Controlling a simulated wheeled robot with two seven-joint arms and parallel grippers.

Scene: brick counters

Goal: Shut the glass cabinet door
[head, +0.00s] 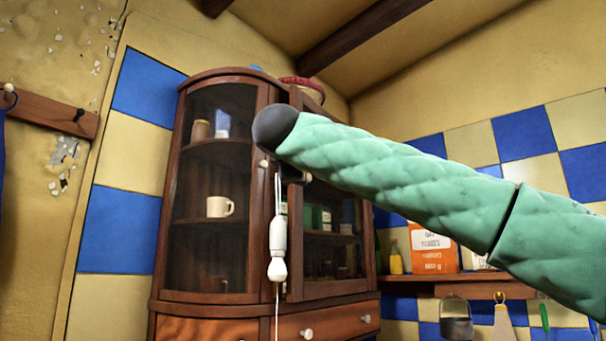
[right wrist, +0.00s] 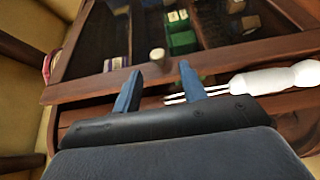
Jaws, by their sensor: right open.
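The wooden cabinet (head: 160,283) has glass doors and stands in the corner. Its right glass door (head: 294,245) appears slightly ajar, with its upper part hidden behind my right arm. In the right wrist view, the door's wooden frame (right wrist: 92,84) crosses in front of my right gripper (right wrist: 160,72). The gripper is open and empty, its two blue fingers apart at the frame. A pale round knob (right wrist: 157,55) shows just beyond and between the fingertips. Whether the fingers touch the door I cannot tell. In the head view the gripper is mostly hidden. My left gripper is not in view.
A white object (head: 278,235) hangs on cords before the cabinet; it also shows close right of my fingers in the right wrist view (right wrist: 265,79). A mug (head: 220,207) stands inside. A shelf (head: 400,276) with an orange box (head: 431,247) lies to the right.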

